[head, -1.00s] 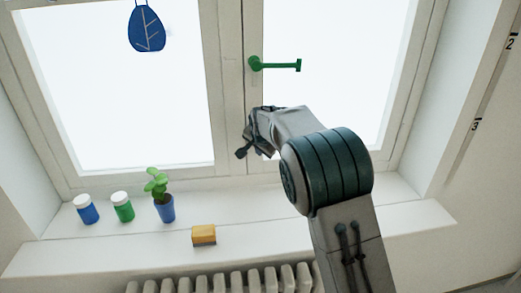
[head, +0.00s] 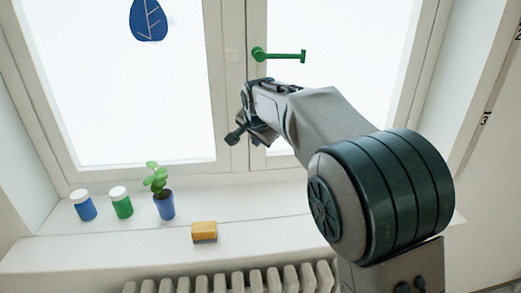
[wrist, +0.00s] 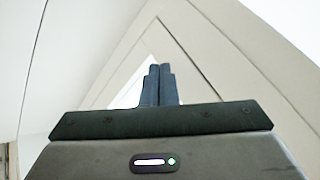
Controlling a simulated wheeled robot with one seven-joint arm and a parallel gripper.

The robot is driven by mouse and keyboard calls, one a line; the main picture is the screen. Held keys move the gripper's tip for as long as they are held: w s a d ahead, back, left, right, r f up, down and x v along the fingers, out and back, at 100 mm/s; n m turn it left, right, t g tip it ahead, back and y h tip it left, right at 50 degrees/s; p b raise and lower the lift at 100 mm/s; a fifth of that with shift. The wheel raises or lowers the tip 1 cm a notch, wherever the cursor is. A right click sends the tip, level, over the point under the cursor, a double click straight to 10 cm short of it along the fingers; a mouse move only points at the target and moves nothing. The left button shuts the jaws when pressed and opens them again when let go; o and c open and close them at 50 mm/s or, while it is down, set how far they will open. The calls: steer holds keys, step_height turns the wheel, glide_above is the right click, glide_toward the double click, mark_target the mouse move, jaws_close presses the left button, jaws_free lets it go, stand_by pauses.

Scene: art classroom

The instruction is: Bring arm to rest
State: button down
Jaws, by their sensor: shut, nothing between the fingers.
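My arm reaches up from the lower right of the head view, in front of the window. My gripper (wrist: 158,72) shows in the wrist view with its two dark fingers together and nothing between them. The handle points sideways to the right. I cannot tell whether the arm touches the window frame.
On the sill (head: 110,252) stand a blue jar (head: 84,209), a green jar (head: 123,207), a potted plant (head: 165,203) and a yellow sponge (head: 204,231). A radiator (head: 235,281) is below. A blue leaf ornament (head: 148,20) hangs at the upper left.

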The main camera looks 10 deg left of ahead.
steer(key=s+d+n+g+h, duration=0.1)
steer(key=s+d, duration=0.5)
steer(key=d, duration=0.4)
steer(key=s+d+n+g, duration=0.1)
steer(key=s+d, duration=0.5)
steer(key=d, duration=0.3)
steer(key=s+d+f+n, duration=0.1)
steer(key=s+d+f, duration=0.2)
steer(key=s, duration=0.4)
steer(key=s+d+f+n+g, duration=0.1)
steer(key=s+d+f, duration=0.2)
steer(key=s, duration=0.4)
steer(key=s+d+f+n+h, duration=0.1)
steer(key=s+d+f, duration=0.2)
steer(key=s+d, duration=0.2)
steer(key=shift+s+d+f+g, duration=0.25)
steer(key=shift+s+g, duration=0.05)
steer(key=shift+s, duration=0.65)
